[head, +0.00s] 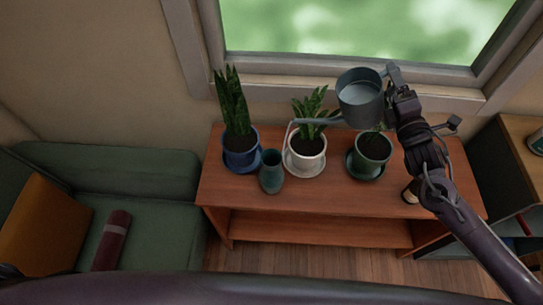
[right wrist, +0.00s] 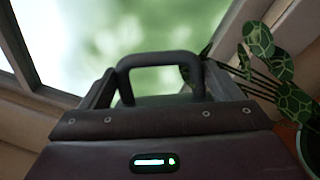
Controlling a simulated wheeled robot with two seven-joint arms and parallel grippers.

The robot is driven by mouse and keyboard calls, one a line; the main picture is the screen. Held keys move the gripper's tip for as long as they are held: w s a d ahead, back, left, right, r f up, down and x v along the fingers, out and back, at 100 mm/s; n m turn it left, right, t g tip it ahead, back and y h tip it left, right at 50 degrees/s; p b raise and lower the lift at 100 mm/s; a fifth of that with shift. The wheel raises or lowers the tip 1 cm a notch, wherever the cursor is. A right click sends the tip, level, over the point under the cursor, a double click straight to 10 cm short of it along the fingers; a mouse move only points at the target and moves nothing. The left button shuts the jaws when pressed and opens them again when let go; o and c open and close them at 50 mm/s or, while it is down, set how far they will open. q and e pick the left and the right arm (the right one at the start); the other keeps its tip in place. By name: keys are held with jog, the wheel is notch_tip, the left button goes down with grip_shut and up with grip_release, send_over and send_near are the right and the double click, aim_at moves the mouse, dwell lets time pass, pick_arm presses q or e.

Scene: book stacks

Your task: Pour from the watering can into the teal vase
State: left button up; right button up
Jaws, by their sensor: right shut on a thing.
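The grey watering can (head: 360,100) is held up above the shelf table, its open top facing the head camera. My right gripper (head: 392,85) is shut on its handle, which shows between the fingers in the right wrist view (right wrist: 160,62). The spout reaches left over the white-potted plant. A thin pale line runs down from its tip, right of the vase mouth; I cannot tell whether it is water. The teal vase (head: 271,175) stands upright near the table's front edge, apart from the can. Its inside is too small to read. My left gripper is not in view.
On the wooden table (head: 310,196) stand plants in a blue pot (head: 241,160), a white pot (head: 306,163) and a green pot (head: 373,160). A small pale-and-dark item (head: 411,190) is partly behind my right arm. A window is behind; a sofa (head: 115,172) is left.

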aim_at(382, 93)
jog(key=shift+s+a+r+n+b, duration=0.3)
jog(key=shift+a+r+n, duration=0.1)
jog(key=shift+a+n, duration=0.1)
dwell(1.2)
jog(key=shift+s+a+f+n+t+y+b, duration=0.2)
jog(key=shift+a+f+n+b, duration=0.2)
jog(key=shift+b, duration=0.25)
jog(key=shift+s+a+f+n+t+y+b, duration=0.15)
jog(key=shift+a+f+n+b, duration=0.15)
jog(key=shift+a+f+b, duration=0.25)
dwell(5.1)
